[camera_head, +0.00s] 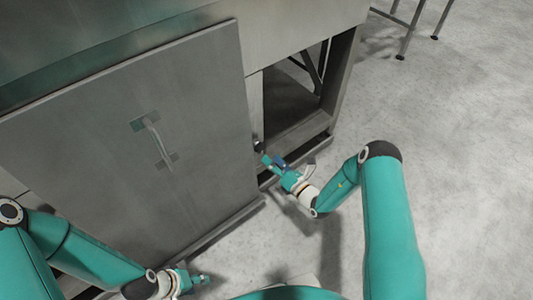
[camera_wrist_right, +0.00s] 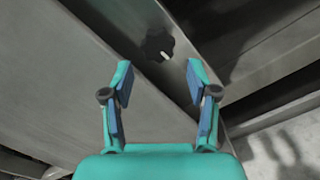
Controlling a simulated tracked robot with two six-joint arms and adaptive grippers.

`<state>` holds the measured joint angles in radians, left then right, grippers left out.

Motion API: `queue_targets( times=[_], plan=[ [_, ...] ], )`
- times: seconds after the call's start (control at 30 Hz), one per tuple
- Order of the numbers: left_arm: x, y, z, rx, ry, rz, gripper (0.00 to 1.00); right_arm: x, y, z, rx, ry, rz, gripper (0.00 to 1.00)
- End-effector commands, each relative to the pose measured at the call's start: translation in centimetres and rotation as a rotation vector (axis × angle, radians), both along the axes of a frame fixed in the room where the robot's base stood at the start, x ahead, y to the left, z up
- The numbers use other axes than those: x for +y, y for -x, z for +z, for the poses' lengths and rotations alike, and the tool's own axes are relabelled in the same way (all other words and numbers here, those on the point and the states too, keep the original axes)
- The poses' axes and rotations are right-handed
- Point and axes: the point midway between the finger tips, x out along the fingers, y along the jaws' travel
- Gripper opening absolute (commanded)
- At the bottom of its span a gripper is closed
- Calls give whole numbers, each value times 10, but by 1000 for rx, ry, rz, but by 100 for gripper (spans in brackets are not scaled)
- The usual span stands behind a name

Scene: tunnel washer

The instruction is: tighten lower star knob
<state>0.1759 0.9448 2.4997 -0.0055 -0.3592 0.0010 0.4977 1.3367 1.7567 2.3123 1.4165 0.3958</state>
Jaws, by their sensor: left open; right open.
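The lower star knob (camera_wrist_right: 158,45) is black with a pale mark on it. In the right wrist view it sits on a metal strip beside the large panel's edge. My right gripper (camera_wrist_right: 157,80) is open and empty, with its two teal-and-blue fingers pointing toward the knob. The knob lies just beyond the fingertips and between their lines, apart from them. In the head view my right gripper (camera_head: 272,160) is at the panel's right edge, near a small dark knob (camera_head: 257,143). My left gripper (camera_head: 204,279) is open and low at the front, away from the knob.
A large grey panel (camera_head: 90,130) with a metal handle (camera_head: 158,143) covers the machine's left side. To its right is an open bay (camera_head: 290,90) with a frame and lower ledge. The pale floor (camera_head: 470,170) at the right is clear. Thin metal legs (camera_head: 405,42) stand at the back.

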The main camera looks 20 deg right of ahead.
Motion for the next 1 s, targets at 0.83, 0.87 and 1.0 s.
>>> queue_targets(
  times=[0.83, 0.87, 1.0],
  plan=[
    [0, 0, -1, 0, 0, 0, 45, -22, 61, -1, 3, -1, -1, 59],
    [0, 0, -1, 0, 0, 0, 45, -22, 61, -1, 3, -1, -1, 59],
    [0, 0, -1, 0, 0, 0, 45, -20, 62, -1, 4, 1, 9, 59]
  ],
)
